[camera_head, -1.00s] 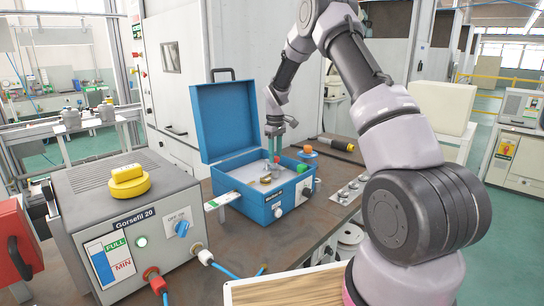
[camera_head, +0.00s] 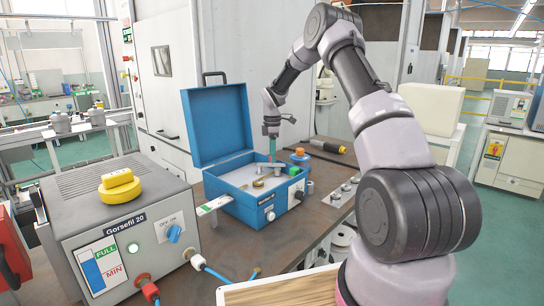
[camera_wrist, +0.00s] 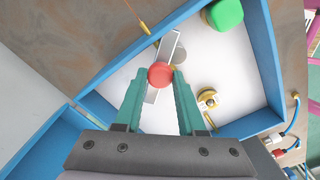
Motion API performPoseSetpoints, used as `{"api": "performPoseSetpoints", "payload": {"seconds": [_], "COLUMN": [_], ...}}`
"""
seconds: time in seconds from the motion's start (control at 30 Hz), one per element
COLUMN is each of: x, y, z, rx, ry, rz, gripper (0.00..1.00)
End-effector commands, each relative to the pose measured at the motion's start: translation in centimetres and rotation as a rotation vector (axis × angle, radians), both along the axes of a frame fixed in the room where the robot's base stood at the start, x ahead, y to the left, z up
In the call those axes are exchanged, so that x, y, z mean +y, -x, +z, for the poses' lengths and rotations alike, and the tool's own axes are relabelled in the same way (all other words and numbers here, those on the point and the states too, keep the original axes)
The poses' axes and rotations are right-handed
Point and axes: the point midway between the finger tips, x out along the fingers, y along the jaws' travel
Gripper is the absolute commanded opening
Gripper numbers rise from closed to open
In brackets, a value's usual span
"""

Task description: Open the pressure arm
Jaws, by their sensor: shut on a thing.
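The pressure arm (camera_wrist: 153,97) is a flat metal bar with a red knob (camera_wrist: 160,74), inside the blue box (camera_wrist: 262,50). In the wrist view my gripper (camera_wrist: 161,75) has its teal fingers on both sides of the knob, shut on it. In the head view my gripper (camera_head: 272,160) reaches down over the back right of the open blue box (camera_head: 245,211); the knob is hard to make out there. The box's blue lid (camera_head: 214,125) stands raised. A brass part (camera_wrist: 207,99) sits on the box's white floor, apart from the bar.
A green button (camera_wrist: 224,14) stands in a box corner. A grey Gorsefil 20 unit (camera_head: 120,215) with a yellow piece (camera_head: 119,186) stands left of the box. An orange-topped button (camera_head: 299,153) and a dark-handled tool (camera_head: 328,145) lie behind right. Bare bench shows at the front.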

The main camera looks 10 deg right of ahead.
Motion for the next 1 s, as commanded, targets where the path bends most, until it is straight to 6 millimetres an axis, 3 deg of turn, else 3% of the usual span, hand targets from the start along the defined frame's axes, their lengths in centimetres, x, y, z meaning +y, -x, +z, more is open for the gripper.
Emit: {"api": "performPoseSetpoints", "payload": {"seconds": [0.7,0.73,0.8,1.0], "x": [-0.15,-0.15,-0.15,-0.13], "y": [-0.54,-0.54,-0.52,-0.44], "z": [0.13,0.13,0.12,0.05], "rx": [-0.005,-0.005,-0.005,-0.002], "ry": [0.001,0.001,0.001,0.0], "rz": [0.074,0.074,0.074,0.073], "gripper": [0.0,0.47,0.69,0.69]}}
